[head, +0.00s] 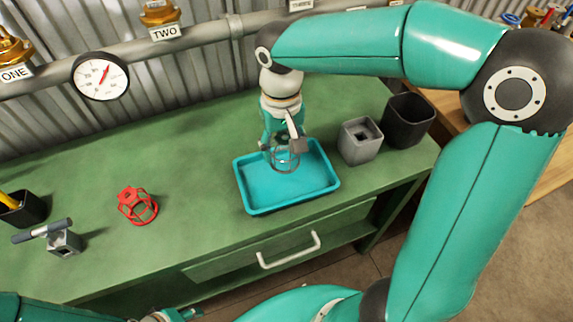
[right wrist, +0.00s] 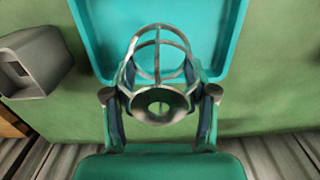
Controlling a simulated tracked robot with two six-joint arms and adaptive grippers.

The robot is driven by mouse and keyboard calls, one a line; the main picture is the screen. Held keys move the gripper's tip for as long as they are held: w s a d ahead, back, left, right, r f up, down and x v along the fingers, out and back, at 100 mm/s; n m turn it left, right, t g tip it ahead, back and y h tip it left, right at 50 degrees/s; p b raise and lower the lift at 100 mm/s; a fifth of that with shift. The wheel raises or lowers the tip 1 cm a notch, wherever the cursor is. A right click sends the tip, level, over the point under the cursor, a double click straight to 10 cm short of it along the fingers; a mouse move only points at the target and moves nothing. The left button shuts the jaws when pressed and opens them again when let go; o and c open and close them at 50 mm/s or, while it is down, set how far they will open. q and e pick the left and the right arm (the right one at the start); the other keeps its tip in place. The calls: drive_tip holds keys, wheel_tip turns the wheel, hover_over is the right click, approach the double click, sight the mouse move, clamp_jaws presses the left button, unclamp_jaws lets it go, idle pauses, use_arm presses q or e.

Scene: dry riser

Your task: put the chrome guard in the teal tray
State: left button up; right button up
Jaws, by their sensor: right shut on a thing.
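The chrome guard (head: 285,167) is a small wire cage with a round collar; its cage and collar show clearly in the right wrist view (right wrist: 182,101). My right gripper (head: 284,146) is shut on it, with one finger on either side of the collar. The guard is over the back part of the teal tray (head: 295,190), cage end away from the gripper; I cannot tell whether it touches the tray floor. The tray, otherwise empty, also shows in the right wrist view (right wrist: 215,25). My left gripper (head: 178,315) is partly cut off at the bottom edge.
A red cage guard (head: 138,206) sits on the green bench left of the tray.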

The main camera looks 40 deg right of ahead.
drive_tip(key=shift+f+b, duration=0.35)
drive_tip(key=shift+f, duration=3.05)
drive_tip(key=shift+f, duration=0.1)
drive_tip(key=o, duration=1.4)
drive_tip(key=shift+c, duration=0.2)
wheel_tip(320, 180, up, 12)
drive_tip(key=shift+w+r+p, duration=0.15)
drive_tip(key=shift+p, duration=0.7)
